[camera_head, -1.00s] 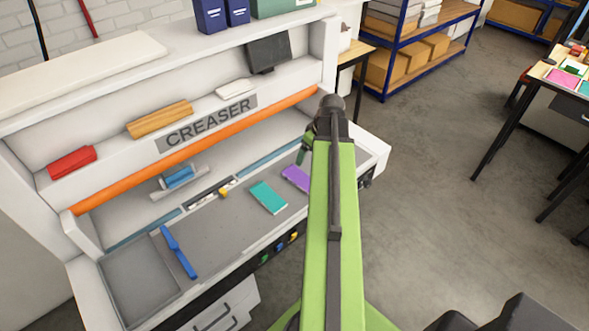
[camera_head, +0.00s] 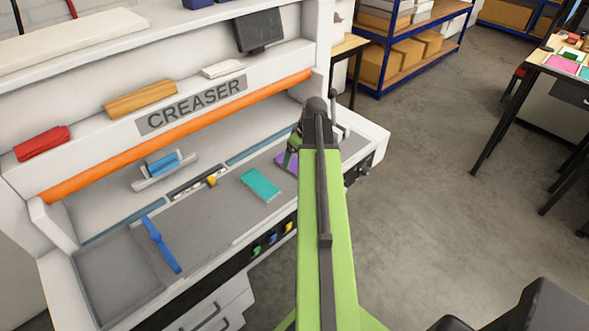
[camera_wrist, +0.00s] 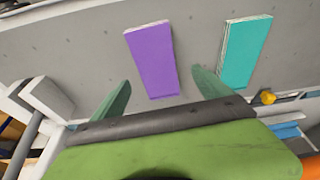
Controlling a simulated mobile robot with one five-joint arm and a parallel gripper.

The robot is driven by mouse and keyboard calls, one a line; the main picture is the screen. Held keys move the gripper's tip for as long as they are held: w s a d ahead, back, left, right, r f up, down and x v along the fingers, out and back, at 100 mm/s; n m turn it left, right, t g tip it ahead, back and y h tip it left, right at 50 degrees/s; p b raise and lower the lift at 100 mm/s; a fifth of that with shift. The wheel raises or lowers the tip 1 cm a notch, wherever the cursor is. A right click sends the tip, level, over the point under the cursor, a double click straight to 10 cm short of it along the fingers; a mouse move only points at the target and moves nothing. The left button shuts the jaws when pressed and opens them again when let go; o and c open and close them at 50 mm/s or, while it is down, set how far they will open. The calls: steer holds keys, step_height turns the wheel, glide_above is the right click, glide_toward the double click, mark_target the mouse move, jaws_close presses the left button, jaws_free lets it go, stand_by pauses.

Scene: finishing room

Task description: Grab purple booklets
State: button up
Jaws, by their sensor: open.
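A purple booklet (camera_wrist: 152,60) lies flat on the grey bed of the creaser (camera_head: 215,215). In the head view the purple booklet (camera_head: 287,161) is mostly hidden behind my arm. In the wrist view my gripper (camera_wrist: 158,90) is open and empty, with its two green fingers apart. The purple booklet shows between and beyond the fingertips, with its near end close to the right finger; I cannot tell the height above it. In the head view my gripper (camera_head: 291,155) is partly hidden by my arm.
A teal booklet (camera_head: 261,185) lies left of the purple one. A blue tool (camera_head: 161,245) lies farther left, beside a recessed tray (camera_head: 118,275). An orange bar (camera_head: 185,135) spans the machine above the bed. A lever (camera_head: 337,112) stands at its right end.

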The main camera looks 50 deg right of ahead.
mark_target(294, 165)
steer(key=b+x, duration=0.4)
steer(key=x, duration=0.1)
steer(key=shift+d+f, duration=0.1)
steer(key=shift+d, duration=0.15)
steer(key=c, duration=1.6)
